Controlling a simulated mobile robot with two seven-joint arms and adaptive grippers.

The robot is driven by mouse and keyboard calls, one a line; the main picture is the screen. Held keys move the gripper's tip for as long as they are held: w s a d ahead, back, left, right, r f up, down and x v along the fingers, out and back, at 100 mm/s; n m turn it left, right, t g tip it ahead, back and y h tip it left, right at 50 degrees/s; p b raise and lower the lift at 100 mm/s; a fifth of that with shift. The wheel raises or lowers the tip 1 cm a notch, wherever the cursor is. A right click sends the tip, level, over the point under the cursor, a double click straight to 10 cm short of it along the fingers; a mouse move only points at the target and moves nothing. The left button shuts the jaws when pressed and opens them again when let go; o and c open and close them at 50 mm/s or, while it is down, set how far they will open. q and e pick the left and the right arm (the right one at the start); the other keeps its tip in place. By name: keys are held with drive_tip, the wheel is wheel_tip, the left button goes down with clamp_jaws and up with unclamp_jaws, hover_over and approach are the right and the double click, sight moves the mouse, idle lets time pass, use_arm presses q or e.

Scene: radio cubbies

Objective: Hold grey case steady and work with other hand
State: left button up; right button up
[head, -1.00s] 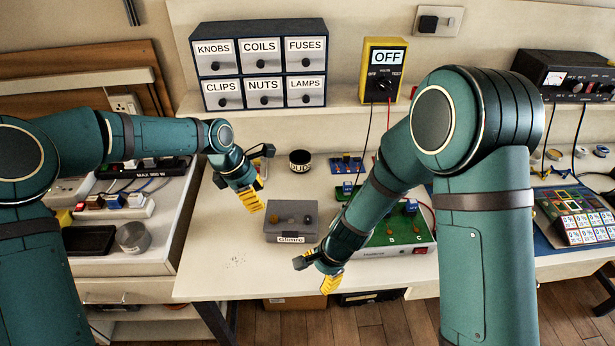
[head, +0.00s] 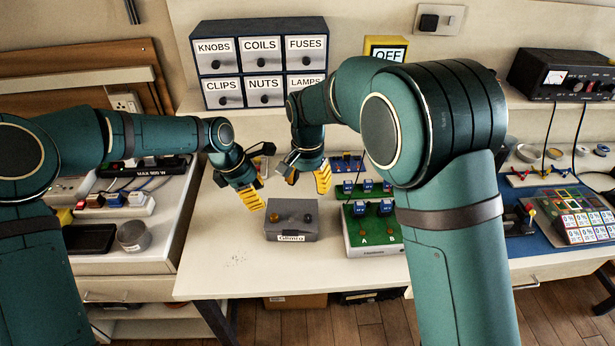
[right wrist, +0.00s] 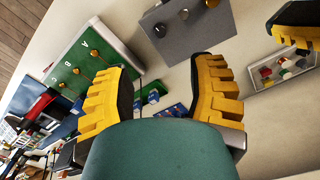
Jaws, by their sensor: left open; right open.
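The grey case (head: 291,222) sits on the white bench and has a front label reading "Glimro". My left gripper (head: 255,203) is open just behind and left of the case, above the bench. My right gripper (head: 308,180) is open and empty, above and behind the case. Its yellow fingers (right wrist: 160,95) stand wide apart in the right wrist view, with the case beyond them. A yellow fingertip of my left gripper (right wrist: 297,35) shows there too.
A green board (head: 372,228) with blue parts stands right of the case. A drawer cabinet (head: 258,62) and a yellow meter (head: 386,47) reading OFF are on the shelf. A small tray of coloured parts (right wrist: 285,72) lies near the case. Bench front is clear.

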sight(308, 217)
wheel_tip(308, 217, down, 12)
drive_tip(key=shift+f, duration=0.1)
idle(0.4)
drive_tip(key=shift+c, duration=0.5)
